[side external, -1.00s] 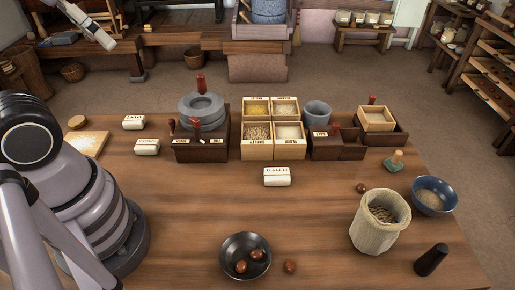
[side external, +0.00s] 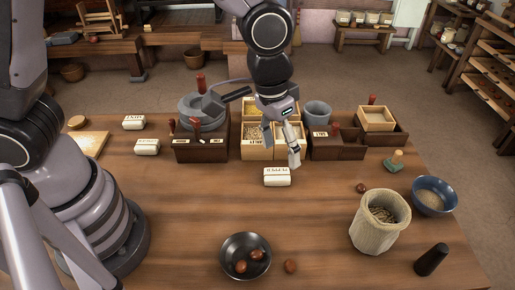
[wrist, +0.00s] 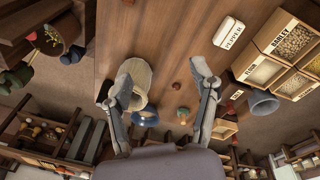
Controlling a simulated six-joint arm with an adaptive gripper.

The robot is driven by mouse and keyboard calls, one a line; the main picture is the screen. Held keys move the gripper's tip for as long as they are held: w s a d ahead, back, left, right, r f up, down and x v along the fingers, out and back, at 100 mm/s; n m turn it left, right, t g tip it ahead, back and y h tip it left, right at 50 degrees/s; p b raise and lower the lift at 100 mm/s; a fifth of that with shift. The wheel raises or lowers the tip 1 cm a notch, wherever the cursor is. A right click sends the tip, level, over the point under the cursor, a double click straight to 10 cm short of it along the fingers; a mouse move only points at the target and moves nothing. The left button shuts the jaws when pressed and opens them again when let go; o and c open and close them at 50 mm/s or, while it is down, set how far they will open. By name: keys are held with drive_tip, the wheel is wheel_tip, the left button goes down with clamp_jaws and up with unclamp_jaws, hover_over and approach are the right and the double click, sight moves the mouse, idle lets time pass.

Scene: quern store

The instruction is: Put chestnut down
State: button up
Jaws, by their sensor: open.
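Two brown chestnuts (side external: 241,267) lie in the dark round bowl (side external: 229,245) at the front of the table. A third chestnut (side external: 290,266) lies on the table just right of that bowl. A fourth chestnut (side external: 361,188) lies on the wood behind the cloth sack (side external: 365,234); this small brown chestnut (wrist: 177,113) also shows between my fingers in the wrist view. My gripper (side external: 252,132) is open and empty, above the grain boxes and the PEPPER block (side external: 277,177). In the wrist view its fingers (wrist: 162,84) are spread wide, holding nothing. The dark bowl is not seen there.
A blue bowl (side external: 434,196), a green-based stamp (side external: 395,162) and a black pestle-like piece (side external: 431,260) stand at the right. Grain boxes (side external: 289,152), a grey mortar (side external: 317,114) and a quern (side external: 201,107) line the back. The front middle is largely clear.

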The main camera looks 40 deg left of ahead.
drive_tip(key=s+d+f+g, duration=0.1)
drive_tip(key=s+d+f, duration=0.3)
drive_tip(key=d+f, duration=0.5)
drive_tip(key=y, duration=0.1)
hover_over(291, 263)
drive_tip(key=f, duration=0.9)
drive_tip(key=shift+s+a+f, duration=0.1)
drive_tip(key=shift+s, duration=0.1)
drive_tip(key=shift+m, duration=0.3)
drive_tip(key=shift+w+f, duration=0.15)
drive_tip(key=shift+f, duration=3.05)
drive_tip(key=c, duration=0.8)
drive_tip(key=shift+c, duration=0.5)
drive_tip(key=shift+r, duration=0.1)
